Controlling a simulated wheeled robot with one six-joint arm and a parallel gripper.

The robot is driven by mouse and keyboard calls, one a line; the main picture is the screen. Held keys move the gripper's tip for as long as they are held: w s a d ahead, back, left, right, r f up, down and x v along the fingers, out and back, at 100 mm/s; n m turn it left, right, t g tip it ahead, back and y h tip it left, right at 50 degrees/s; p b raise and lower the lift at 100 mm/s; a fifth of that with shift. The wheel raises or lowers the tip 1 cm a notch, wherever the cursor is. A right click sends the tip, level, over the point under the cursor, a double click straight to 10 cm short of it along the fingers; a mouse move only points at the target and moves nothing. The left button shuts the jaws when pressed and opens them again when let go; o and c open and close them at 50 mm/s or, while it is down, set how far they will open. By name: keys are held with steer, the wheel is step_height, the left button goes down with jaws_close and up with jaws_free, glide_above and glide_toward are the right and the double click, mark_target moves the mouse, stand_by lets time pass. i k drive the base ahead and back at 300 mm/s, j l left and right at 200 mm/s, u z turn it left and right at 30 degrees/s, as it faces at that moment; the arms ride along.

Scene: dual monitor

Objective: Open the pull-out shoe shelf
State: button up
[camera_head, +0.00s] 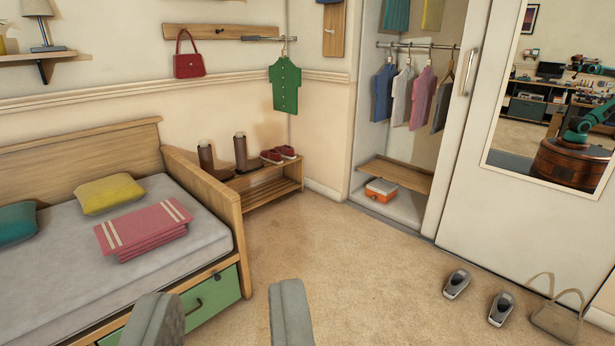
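In the head camera view, a wooden shelf board (396,174) sits low inside the open wardrobe, looking like the pull-out shoe shelf. No shoes stand on it, and how far out it is slid is hard to tell. A low wooden shoe rack (268,193) stands against the wall beyond the bed, with brown boots (241,155) and red shoes (279,155) on top. My gripper (224,294) is open and empty at the bottom of the view, its two grey fingers well apart. It is far from both the shelf and the rack.
The bed (60,260) with a green drawer (208,298) fills the left. An orange box (381,190) lies under the wardrobe shelf. The mirrored sliding door (475,190) covers the wardrobe's right. Grey shoes (457,284) and a bag (557,322) lie at lower right. The middle carpet (345,260) is clear.

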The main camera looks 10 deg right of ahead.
mark_target(416, 179)
steer(key=i+l+z, duration=0.15)
steer(key=i+z, duration=0.15)
steer(key=i, duration=0.75)
steer(key=i+j+z, duration=0.15)
steer(key=i+z, duration=0.2)
steer(key=i, duration=2.9)
